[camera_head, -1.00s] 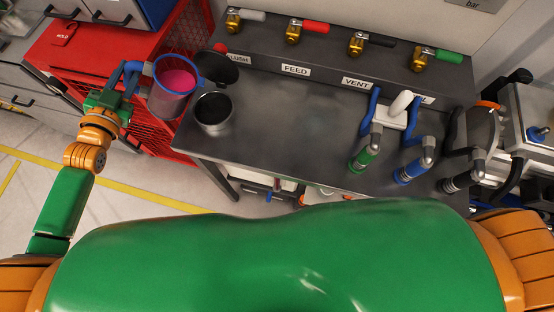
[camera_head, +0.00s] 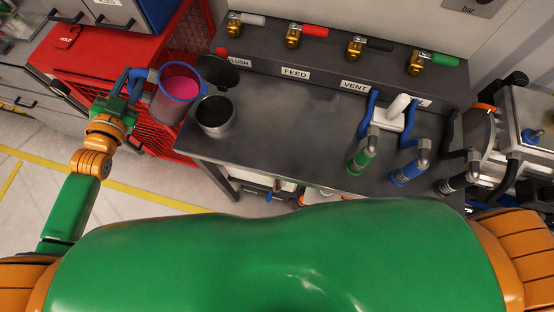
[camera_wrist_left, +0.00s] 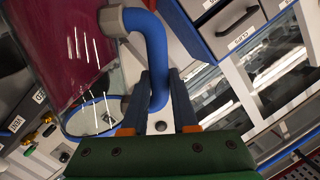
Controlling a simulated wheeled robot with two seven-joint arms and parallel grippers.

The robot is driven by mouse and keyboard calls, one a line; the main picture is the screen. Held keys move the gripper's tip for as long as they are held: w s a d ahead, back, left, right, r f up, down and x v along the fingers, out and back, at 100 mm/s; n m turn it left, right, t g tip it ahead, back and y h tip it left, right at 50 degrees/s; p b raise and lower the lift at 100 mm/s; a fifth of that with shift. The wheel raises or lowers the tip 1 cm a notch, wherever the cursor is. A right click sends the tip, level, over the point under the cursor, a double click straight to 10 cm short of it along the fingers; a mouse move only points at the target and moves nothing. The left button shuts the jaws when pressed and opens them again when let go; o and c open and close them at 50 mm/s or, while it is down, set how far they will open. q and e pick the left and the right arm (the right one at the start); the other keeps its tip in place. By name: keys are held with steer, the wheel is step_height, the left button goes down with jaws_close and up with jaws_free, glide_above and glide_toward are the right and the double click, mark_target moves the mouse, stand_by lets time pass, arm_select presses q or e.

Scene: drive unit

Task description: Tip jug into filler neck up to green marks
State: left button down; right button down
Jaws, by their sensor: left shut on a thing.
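A clear jug (camera_head: 170,105) with a blue rim and magenta liquid is held in the air, left of the filler neck. Its blue handle (camera_wrist_left: 157,55) is between the fingers of my left gripper (camera_head: 128,84), which is shut on it. The left wrist view shows the fingers (camera_wrist_left: 158,85) around the handle and white marks on the jug wall (camera_wrist_left: 75,40). The open, dark filler neck (camera_head: 214,113) stands at the bench's left end, its round black lid (camera_head: 218,71) raised behind it. The jug leans slightly toward the neck. No green marks can be made out. My right gripper is out of view.
The dark bench (camera_head: 290,125) is clear in its middle. Several brass valves line its back. A red cabinet (camera_head: 95,62) stands behind the jug.

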arm_select(q)
steer(key=shift+w+a+b, duration=0.2)
steer(key=shift+w+b, duration=0.1)
steer(key=shift+w, duration=0.35)
steer(key=shift+w+a, duration=0.1)
steer(key=shift+w, duration=0.05)
steer(key=shift+s+d+r+p, duration=0.2)
steer(key=shift+s+p, duration=0.25)
steer(key=shift+p, duration=0.15)
steer(key=shift+s+d+p, duration=0.2)
steer(key=shift+s+p, duration=0.3)
steer(key=shift+s, duration=0.05)
steer(key=shift+s+d, duration=0.1)
steer(key=shift+s, duration=0.1)
steer(key=shift+w+f, duration=0.1)
